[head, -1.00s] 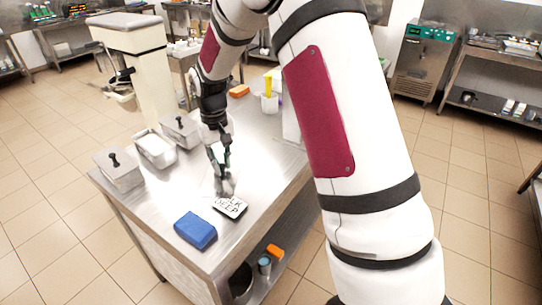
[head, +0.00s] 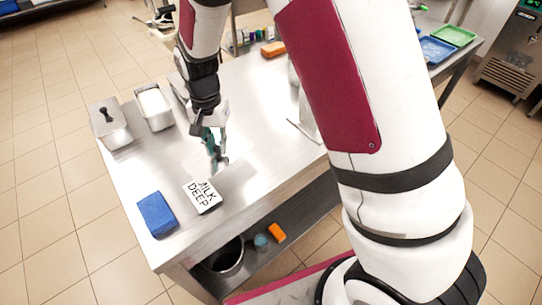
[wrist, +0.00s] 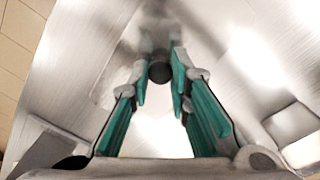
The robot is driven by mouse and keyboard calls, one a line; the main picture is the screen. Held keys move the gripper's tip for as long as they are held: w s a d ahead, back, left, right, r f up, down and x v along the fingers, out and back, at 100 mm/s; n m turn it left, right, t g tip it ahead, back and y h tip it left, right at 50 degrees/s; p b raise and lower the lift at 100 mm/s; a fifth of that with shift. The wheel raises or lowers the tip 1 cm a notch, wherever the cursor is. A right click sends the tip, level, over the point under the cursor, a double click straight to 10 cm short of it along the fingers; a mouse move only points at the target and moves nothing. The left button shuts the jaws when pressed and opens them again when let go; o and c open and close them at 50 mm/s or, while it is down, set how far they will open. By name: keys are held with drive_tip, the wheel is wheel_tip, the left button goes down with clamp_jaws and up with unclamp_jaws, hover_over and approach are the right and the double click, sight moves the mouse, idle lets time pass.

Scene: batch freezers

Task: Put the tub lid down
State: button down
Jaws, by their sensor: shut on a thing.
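My gripper (head: 216,160) points down over the steel table (head: 255,120), left of its middle; it also shows in the wrist view (wrist: 161,82). Its green-padded fingers are shut on the dark round knob of the tub lid (wrist: 160,73). The steel lid blends with the shiny tabletop, so its outline is unclear; I cannot tell whether it touches the table. An open steel tub with white contents (head: 155,108) stands at the table's far left. Beside it is a lidded tub with a black knob (head: 111,128). Another tub is mostly hidden behind my arm.
A black-and-white "MILK DEEP" sign (head: 203,196) lies just in front of my gripper, and a blue block or cloth (head: 157,214) lies near the front left corner. An orange thing (head: 273,49) is at the back. The tabletop right of my gripper is mostly clear.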

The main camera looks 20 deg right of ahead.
drive_tip(key=shift+s+a+f+m, duration=0.3)
drive_tip(key=shift+s+a+m, duration=0.2)
drive_tip(key=shift+s+a, duration=0.15)
drive_tip(key=d+p, duration=0.1)
drive_tip(key=d, duration=0.4)
drive_tip(key=d+f+p, duration=0.1)
drive_tip(key=d, duration=0.8)
drive_tip(key=shift+d+f+p, duration=0.25)
drive_tip(key=shift+d+p, duration=0.1)
drive_tip(key=shift+p, duration=0.05)
drive_tip(key=shift+d+f+p, duration=0.2)
drive_tip(key=shift+f, duration=0.4)
drive_tip(key=shift+d+f+p, duration=0.2)
drive_tip(key=shift+f, duration=1)
drive_tip(key=shift+f, duration=0.1)
drive_tip(key=c, duration=1.5)
unclamp_jaws()
